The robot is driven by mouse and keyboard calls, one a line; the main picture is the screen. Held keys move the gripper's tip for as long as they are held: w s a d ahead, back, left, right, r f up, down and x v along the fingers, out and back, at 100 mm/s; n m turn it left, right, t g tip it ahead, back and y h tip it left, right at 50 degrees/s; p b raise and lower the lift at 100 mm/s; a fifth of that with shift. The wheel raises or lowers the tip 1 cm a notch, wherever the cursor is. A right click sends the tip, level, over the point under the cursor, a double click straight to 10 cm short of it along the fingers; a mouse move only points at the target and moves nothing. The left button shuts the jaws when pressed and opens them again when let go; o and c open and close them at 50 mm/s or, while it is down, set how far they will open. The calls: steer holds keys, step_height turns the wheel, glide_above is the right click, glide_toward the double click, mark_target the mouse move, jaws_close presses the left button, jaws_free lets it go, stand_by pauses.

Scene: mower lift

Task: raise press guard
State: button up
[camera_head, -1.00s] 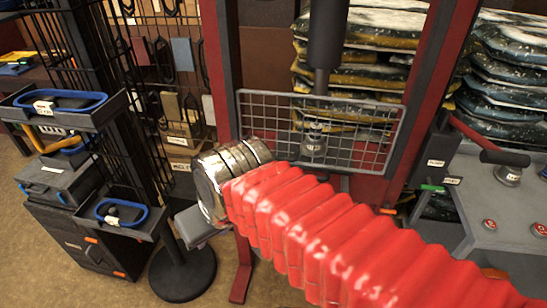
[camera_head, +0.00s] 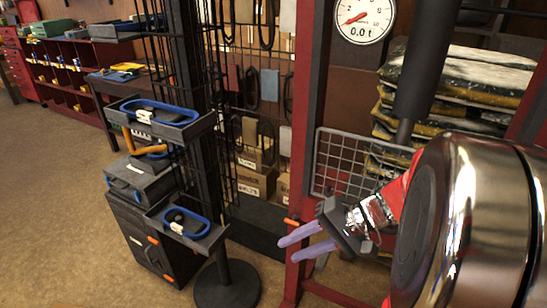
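The press guard, a grey wire mesh panel (camera_head: 335,160), hangs in front of the red-framed press in the middle right. My arm hides its right and lower right parts. My gripper (camera_head: 288,250) has two pale purple fingers pointing left, with a gap between them and nothing visible in it. In the picture it is below the guard's lower left corner, in front of the press's left red post. I cannot tell its depth from the guard, and no contact shows.
A gauge (camera_head: 364,18) reading 0.0 t is at the top. A dark press ram (camera_head: 425,65) is above the guard. Left stands a black rack with blue-rimmed trays (camera_head: 160,118) and a round base (camera_head: 227,288). Brown floor (camera_head: 50,200) is open at far left.

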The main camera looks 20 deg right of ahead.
steer(key=w+d+m+t, duration=0.1)
steer(key=d+m+t, duration=0.5)
steer(key=d, duration=0.8)
steer(key=m+t+h, duration=0.3)
steer(key=t+h, duration=0.1)
steer(key=t, duration=0.1)
glide_toward(343, 198)
steer(key=s, duration=0.2)
steer(key=s+d+f, duration=0.1)
steer(key=shift+s+d, duration=0.15)
steer(key=shift+s, duration=0.05)
steer(key=shift+w, duration=0.1)
steer(key=x, duration=1.3)
steer(key=shift+w+a+r, duration=0.2)
steer(key=shift+w+r, duration=0.05)
steer(key=shift+w, duration=0.05)
steer(key=shift+c, duration=0.2)
jaws_close()
